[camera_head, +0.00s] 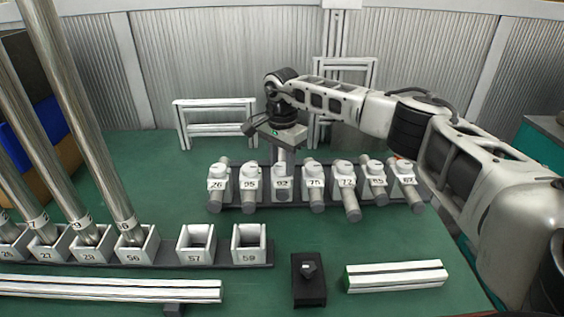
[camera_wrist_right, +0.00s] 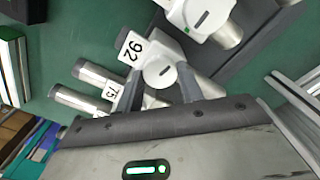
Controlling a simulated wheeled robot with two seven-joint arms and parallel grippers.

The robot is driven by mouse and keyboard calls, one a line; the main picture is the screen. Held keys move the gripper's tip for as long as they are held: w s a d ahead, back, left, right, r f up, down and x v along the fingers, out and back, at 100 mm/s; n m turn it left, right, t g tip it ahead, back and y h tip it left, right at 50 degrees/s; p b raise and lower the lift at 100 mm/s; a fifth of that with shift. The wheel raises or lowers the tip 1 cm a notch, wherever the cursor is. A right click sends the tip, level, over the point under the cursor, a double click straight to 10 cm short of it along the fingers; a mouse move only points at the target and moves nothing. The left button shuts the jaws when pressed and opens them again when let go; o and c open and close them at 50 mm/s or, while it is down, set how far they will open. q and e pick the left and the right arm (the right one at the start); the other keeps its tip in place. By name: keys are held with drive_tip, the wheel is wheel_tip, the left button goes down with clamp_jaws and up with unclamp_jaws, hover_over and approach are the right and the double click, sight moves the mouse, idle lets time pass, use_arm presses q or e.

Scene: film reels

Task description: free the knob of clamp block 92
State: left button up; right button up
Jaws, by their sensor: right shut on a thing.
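Clamp block 92 (camera_head: 283,196) stands third from the left in a row of pale clamp blocks on a dark rail. My right gripper (camera_head: 282,155) comes down on it from above and hides its knob in the head view. In the right wrist view, the label of clamp block 92 (camera_wrist_right: 131,50) shows beside the round pale knob (camera_wrist_right: 160,70), which has a dark slot on top. The two dark fingers of my right gripper (camera_wrist_right: 161,84) stand on either side of this knob, shut on it. My left gripper is not in view.
Other clamp blocks stand close on both sides, such as 95 (camera_head: 249,182) and 75 (camera_head: 315,180). Numbered sockets (camera_head: 196,245) stand front left, several holding tall metal tubes (camera_head: 92,125). A black block (camera_head: 309,280) and a pale bar (camera_head: 395,276) lie in front. White frames (camera_head: 215,120) stand behind.

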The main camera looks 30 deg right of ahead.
sight(282, 166)
drive_tip(key=shift+n, duration=1)
drive_tip(key=shift+w+r, duration=0.1)
drive_tip(key=o, duration=1)
wheel_tip(282, 166, up, 16)
drive_tip(key=shift+f, duration=0.1)
